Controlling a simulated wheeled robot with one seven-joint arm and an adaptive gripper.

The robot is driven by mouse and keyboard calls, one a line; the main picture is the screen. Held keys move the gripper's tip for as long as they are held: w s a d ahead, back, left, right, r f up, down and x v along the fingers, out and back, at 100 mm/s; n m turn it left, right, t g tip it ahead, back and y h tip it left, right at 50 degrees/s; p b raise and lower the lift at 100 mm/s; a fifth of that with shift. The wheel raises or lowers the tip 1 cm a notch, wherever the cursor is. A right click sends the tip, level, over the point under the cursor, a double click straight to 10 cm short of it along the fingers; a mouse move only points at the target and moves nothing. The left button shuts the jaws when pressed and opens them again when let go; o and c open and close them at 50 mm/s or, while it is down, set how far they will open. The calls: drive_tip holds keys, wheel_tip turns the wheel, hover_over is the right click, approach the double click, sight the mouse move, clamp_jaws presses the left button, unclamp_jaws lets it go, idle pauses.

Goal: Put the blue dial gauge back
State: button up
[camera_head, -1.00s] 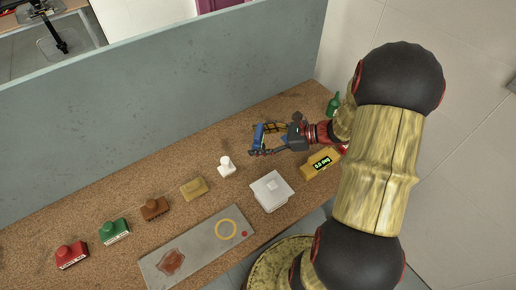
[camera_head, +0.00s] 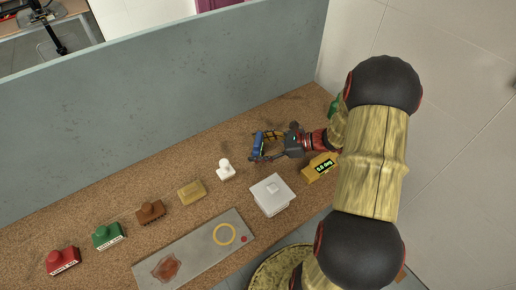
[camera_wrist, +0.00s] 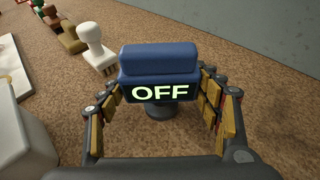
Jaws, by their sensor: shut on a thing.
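The blue dial gauge (camera_head: 258,145) is between the fingers of my gripper (camera_head: 264,146), towards the right end of the bench. In the wrist view the blue gauge (camera_wrist: 158,60) has a rounded blue block on top and a dark face reading "OFF", with a dark round part below. My gripper (camera_wrist: 162,95) is shut on it, one jointed finger with yellow pads on each side. The gauge looks upright. Whether it touches the bench or hangs just above it I cannot tell.
A white stamp-like piece (camera_head: 226,170), yellow block (camera_head: 192,191), brown (camera_head: 150,211), green (camera_head: 108,236) and red (camera_head: 63,261) pieces form a row leftward. A white lidded box (camera_head: 272,204), grey plate (camera_head: 200,248) and yellow display unit (camera_head: 320,168) lie in front. A grey partition (camera_head: 150,100) stands behind.

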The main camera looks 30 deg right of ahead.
drive_tip(key=o, duration=1.6)
drive_tip(key=shift+f, duration=0.1)
drive_tip(key=shift+c, duration=0.2)
